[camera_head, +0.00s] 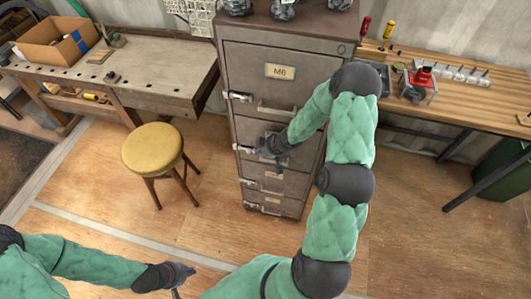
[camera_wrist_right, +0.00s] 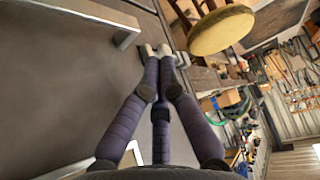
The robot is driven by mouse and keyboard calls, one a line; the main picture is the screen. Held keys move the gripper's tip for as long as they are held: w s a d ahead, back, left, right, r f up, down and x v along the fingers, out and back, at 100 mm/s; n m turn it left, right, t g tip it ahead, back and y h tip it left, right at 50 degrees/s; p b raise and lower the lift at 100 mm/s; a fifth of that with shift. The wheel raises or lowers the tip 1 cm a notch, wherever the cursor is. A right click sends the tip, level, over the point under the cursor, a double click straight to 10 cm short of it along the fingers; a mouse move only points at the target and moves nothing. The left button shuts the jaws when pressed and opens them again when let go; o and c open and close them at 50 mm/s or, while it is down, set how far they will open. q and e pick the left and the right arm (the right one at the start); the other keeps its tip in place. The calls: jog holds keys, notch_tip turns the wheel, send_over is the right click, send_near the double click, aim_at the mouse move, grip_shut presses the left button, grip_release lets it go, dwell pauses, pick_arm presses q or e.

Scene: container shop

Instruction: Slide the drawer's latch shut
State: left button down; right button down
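The tall grey-brown filing cabinet (camera_head: 277,52) has several stacked drawers. The top drawer (camera_head: 300,92) carries an "M6" label and a bar handle. Metal latches sit along the cabinet's left edge, one at the top drawer (camera_head: 238,96) and one at the second drawer (camera_head: 243,149). My right gripper (camera_head: 262,147) is at the second drawer's front, just right of its latch; contact is unclear. In the right wrist view my right gripper's purple fingers (camera_wrist_right: 160,58) converge near pale metal pieces at the cabinet edge. My left gripper (camera_head: 183,272) is low in the foreground, away from the cabinet.
A yellow round stool (camera_head: 152,148) stands left of the cabinet. A workbench (camera_head: 150,75) with a cardboard box (camera_head: 58,42) is at the left. A wooden bench (camera_head: 465,92) with tools adjoins the right side. The floor before the cabinet is clear.

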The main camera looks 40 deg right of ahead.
aim_at(249, 151)
jog(key=x, duration=0.2)
jog(key=b+x, duration=0.1)
jog(key=x, duration=0.1)
jog(key=shift+w+a+r, duration=0.1)
jog(key=shift+w+r, duration=0.15)
jog(key=shift+w, duration=0.1)
jog(key=shift+w+a, duration=0.7)
jog(key=shift+w, duration=0.1)
jog(key=shift+r+p, duration=0.15)
jog(key=shift+p, duration=0.2)
